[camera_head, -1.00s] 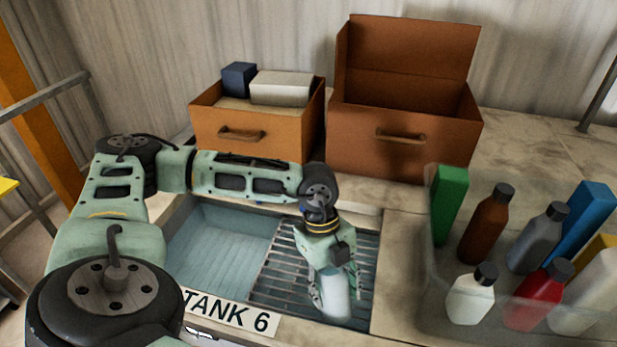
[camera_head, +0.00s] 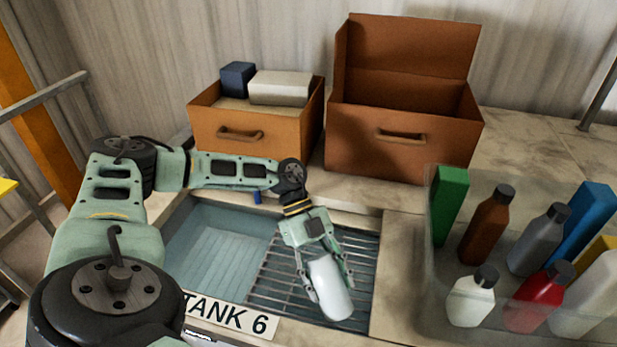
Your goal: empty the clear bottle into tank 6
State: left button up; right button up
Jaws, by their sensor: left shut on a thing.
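Tank 6 (camera_head: 215,240) is a sunken basin with a "TANK 6" label (camera_head: 228,315) on its front rim. Its left part is open with a pale blue inside. A metal grate (camera_head: 272,283) covers its right part. My left gripper (camera_head: 324,285) is shut on the clear bottle (camera_head: 331,295), which looks whitish and hangs tilted over the grate, one end pointing down and right toward the front. The other end is hidden at the gripper. I cannot tell whether the bottle touches the grate, and no liquid stream shows. My right gripper is not in view.
A clear bin (camera_head: 428,285) at the right holds several bottles and boxes, including a red bottle (camera_head: 540,297) and a white one (camera_head: 470,297). A brown box with loose items (camera_head: 215,135) and an open-lidded brown box (camera_head: 365,150) stand behind the tank.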

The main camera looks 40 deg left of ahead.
pick_arm(q)
jog(key=shift+s+d+r+h, duration=0.1)
jog(key=shift+s+r+h, duration=0.15)
jog(key=shift+r, duration=0.3)
jog(key=shift+s+d+r+h, duration=0.1)
jog(key=shift+s+r+h, duration=0.05)
jog(key=shift+r+h, duration=0.3)
jog(key=shift+w+r, duration=0.25)
jog(key=shift+w, duration=0.15)
jog(key=shift+a+r, duration=0.1)
